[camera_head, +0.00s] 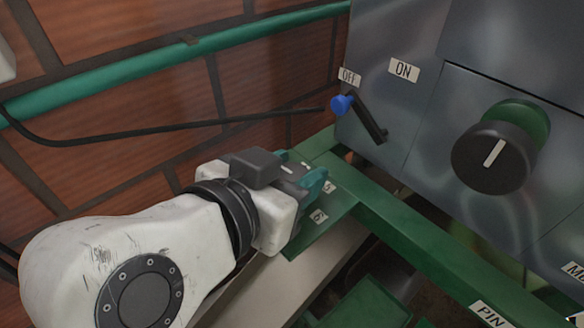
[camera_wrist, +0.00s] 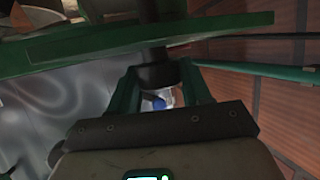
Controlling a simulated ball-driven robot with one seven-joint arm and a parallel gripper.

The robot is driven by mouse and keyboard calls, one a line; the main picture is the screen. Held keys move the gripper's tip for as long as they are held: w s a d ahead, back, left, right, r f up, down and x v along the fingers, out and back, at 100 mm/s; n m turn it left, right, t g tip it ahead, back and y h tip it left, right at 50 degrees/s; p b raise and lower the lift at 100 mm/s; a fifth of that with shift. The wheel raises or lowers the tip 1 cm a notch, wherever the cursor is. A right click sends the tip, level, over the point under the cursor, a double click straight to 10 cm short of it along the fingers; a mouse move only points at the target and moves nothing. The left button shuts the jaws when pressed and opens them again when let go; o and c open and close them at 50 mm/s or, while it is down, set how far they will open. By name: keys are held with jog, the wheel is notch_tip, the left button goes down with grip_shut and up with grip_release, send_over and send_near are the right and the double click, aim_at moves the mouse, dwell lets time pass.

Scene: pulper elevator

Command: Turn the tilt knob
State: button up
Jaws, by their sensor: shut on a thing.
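My gripper (camera_head: 312,188) is at the green labelled plate (camera_head: 322,228), below and left of the grey panel. In the wrist view my gripper (camera_wrist: 160,88) has its green fingers on either side of a dark round knob (camera_wrist: 156,75), and it is shut on it. The knob sits on a dark shaft beside the green bar (camera_wrist: 90,52). In the head view this knob is hidden by my gripper and wrist. I cannot read a tilt label, nor see how far the knob is turned.
The grey panel (camera_head: 400,115) carries a lever (camera_head: 368,118) with a blue ball, OFF and ON labels, and a large black dial (camera_head: 492,157). A green pipe (camera_head: 150,70) and a black cable (camera_head: 180,128) run along the brick wall. A green beam (camera_head: 420,245) crosses at lower right.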

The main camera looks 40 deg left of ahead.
jog(key=n+g+y+p, duration=0.1)
jog(key=y, duration=0.1)
jog(key=n+g+y+p, duration=0.1)
jog(key=n, duration=0.1)
jog(key=n+g+y+p, duration=0.1)
jog(key=n+y+p, duration=0.1)
jog(key=shift+d+r+y, duration=0.15)
jog(key=shift+r+y, duration=0.1)
jog(key=shift+y, duration=0.05)
jog(key=n+g+y+p, duration=0.2)
jog(key=n+p, duration=0.1)
jog(key=shift+g, duration=0.3)
jog(key=shift+f+n+g+y+p, duration=0.15)
jog(key=shift+n+g+y+p, duration=0.65)
jog(key=shift+n+y+p, duration=0.25)
jog(key=shift+f, duration=0.1)
jog(key=o, duration=1)
jog(key=shift+h, duration=0.25)
